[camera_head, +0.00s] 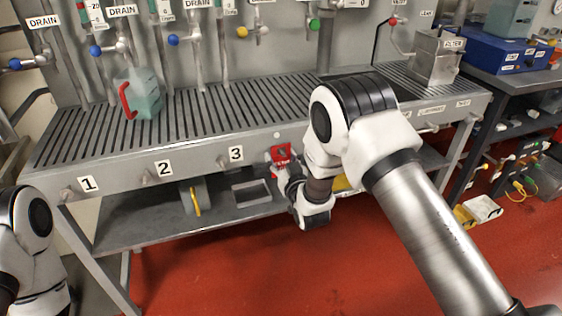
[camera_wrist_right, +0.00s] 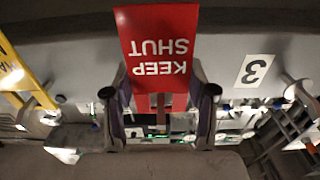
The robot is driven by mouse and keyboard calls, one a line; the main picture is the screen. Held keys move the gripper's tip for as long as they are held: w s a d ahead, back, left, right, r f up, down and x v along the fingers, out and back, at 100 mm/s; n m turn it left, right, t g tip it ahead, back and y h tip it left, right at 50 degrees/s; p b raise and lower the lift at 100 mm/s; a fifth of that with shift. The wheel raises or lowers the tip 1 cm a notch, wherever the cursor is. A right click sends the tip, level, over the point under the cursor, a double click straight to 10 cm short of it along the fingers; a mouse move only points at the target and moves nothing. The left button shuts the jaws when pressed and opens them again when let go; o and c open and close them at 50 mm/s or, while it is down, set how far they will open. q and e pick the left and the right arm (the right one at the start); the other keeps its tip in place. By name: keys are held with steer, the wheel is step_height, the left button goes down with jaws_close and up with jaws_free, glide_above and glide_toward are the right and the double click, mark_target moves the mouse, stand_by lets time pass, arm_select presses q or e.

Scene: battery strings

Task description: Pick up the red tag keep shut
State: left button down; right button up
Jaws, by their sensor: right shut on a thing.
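The red tag (camera_head: 281,153) is at the front edge of the grated bench, just right of the number 3 label. In the right wrist view the red tag (camera_wrist_right: 158,45) shows "KEEP SHUT" in white letters, upside down. My right gripper (camera_head: 287,175) is at the lower end of the tag. In the wrist view the fingers of the right gripper (camera_wrist_right: 160,103) stand on both sides of the tag's lower part and are shut on it. Whether the tag still hangs on its knob cannot be told. My left arm shows at the lower left, but its gripper is out of view.
Number labels 1 (camera_head: 87,184), 2 (camera_head: 163,168) and 3 (camera_head: 236,153) mark knobs along the bench front. A yellow tag (camera_wrist_right: 22,72) hangs left in the wrist view. A lower shelf (camera_head: 130,222) lies under the bench. A green jug (camera_head: 146,98) stands on the grate.

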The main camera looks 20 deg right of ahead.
steer(key=s, duration=1.7)
step_height(320, 180, down, 5)
steer(key=w+a+f, duration=0.1)
steer(key=w+f, duration=0.1)
steer(key=w, duration=0.3)
steer(key=s+r+p, duration=0.4)
steer(key=r+p, duration=1)
steer(key=r, duration=0.2)
steer(key=shift+s+h, duration=0.15)
steer(key=shift+h, duration=0.15)
